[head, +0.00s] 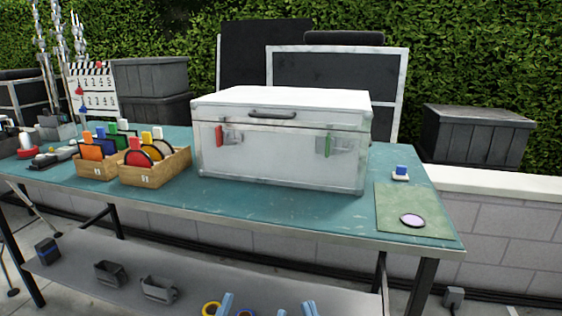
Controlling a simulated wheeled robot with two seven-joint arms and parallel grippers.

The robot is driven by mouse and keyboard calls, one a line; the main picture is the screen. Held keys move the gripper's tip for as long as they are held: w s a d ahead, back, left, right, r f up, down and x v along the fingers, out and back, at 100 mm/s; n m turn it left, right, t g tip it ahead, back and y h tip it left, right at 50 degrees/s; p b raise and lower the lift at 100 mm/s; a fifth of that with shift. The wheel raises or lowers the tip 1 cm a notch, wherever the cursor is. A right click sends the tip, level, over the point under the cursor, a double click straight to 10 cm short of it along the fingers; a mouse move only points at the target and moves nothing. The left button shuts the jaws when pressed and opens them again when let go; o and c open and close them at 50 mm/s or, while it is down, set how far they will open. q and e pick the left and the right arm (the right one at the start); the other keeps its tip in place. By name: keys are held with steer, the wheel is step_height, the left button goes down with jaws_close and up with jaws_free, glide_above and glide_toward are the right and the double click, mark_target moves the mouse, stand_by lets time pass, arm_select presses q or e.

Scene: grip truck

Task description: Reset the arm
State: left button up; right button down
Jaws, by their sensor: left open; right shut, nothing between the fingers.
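My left gripper (254,309) shows only as light blue fingertips at the bottom edge of the head view. Its fingers are spread apart with nothing seen between them in the grip. My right gripper (309,308) is just right of it, also cut off by the bottom edge. Its fingertips are together and empty. Both are low, in front of the table and apart from the things on the tabletop. The rest of both arms is out of view.
A closed silver case (280,155) stands on the teal table (290,208). Two wooden boxes (150,178) of coloured discs are left of it. A green mat (395,222) with a pale lilac disc (412,220) lies right. The lower shelf (200,290) holds bins and rings.

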arm_select(q)
steer(key=a+f+g+y+p, duration=0.3)
steer(key=f+g+y+p, duration=0.2)
steer(key=f+g+p, duration=0.6)
arm_select(e)
steer(key=d+f+g+h+p, duration=0.3)
steer(key=f+g+h, duration=0.2)
steer(key=f+g, duration=0.55)
arm_select(q)
steer(key=s+a+g+y+p, duration=0.1)
steer(key=s+a+g+p, duration=0.1)
steer(key=s+g+p, duration=0.3)
steer(key=s+a+f+n+g+p, duration=0.1)
steer(key=s+a+g+p, duration=0.2)
steer(key=s, duration=0.7)
steer(key=shift+s+a+g+y+p, duration=0.25)
steer(key=shift+s+g+y+p, duration=0.15)
steer(key=shift+g+p, duration=0.6)
arm_select(e)
steer(key=s+d+g+h, duration=0.1)
steer(key=s+d+g, duration=0.1)
steer(key=s+g, duration=0.3)
steer(key=s+d+f+m+g, duration=0.1)
steer(key=s+d+g, duration=0.2)
steer(key=s, duration=0.7)
steer(key=g, duration=0.2)
steer(key=shift+s+d+f+g+h, duration=0.25)
steer(key=shift+s+g+h, duration=0.1)
steer(key=shift+s+h, duration=0.05)
